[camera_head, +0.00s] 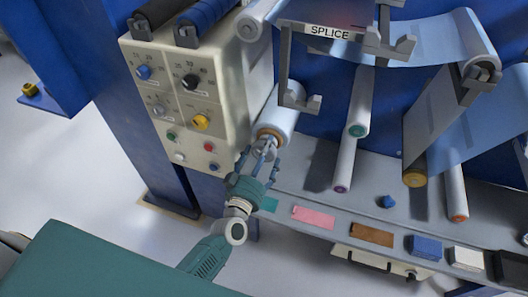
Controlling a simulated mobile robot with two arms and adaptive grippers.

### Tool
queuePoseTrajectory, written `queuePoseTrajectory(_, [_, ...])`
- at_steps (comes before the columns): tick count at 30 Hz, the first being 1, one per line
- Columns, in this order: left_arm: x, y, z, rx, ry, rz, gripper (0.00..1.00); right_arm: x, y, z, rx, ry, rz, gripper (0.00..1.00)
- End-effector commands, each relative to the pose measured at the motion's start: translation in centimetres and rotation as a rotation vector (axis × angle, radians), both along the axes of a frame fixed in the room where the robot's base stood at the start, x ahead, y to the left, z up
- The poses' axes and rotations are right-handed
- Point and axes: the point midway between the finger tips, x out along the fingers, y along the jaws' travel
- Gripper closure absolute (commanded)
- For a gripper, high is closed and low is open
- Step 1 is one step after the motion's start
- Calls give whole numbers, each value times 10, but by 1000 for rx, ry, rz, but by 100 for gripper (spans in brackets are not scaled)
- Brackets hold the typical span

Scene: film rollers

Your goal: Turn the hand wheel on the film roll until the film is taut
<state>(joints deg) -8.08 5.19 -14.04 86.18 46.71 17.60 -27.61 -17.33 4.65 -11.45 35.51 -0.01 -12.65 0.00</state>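A pale blue film roll (281,112) with an orange-brown ring at its near end sits beside the control cabinet. A grey part, perhaps the hand wheel, shows at that end, but my gripper covers most of it. My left gripper (265,148) has its fingertips at this end of the roll, touching or very close. I cannot tell whether its fingers are closed on anything. Translucent blue film (425,40) runs over rollers at the upper right and looks smooth there. My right gripper is not in view.
The beige control cabinet (222,90) with knobs and buttons stands close left of the gripper. A SPLICE bracket (330,33) hangs above. Several rollers stand to the right. A grey shelf (345,205) holds pink (313,217) and brown (371,235) pads and blue (424,247) and white (467,258) blocks.

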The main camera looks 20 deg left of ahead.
Motion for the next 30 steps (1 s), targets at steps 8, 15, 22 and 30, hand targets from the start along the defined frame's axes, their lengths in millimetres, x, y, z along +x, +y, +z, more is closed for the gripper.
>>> queuePoseTrajectory(8, [0,0,0,0,1,0,32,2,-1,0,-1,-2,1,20])
queuePoseTrajectory(15, [-1,0,-2,0,3,-1,64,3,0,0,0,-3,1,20])
queuePoseTrajectory(22, [-1,0,-3,-26,8,-1,64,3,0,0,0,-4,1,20])
queuePoseTrajectory(30, [-2,-2,-5,-166,15,-2,64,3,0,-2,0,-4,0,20])
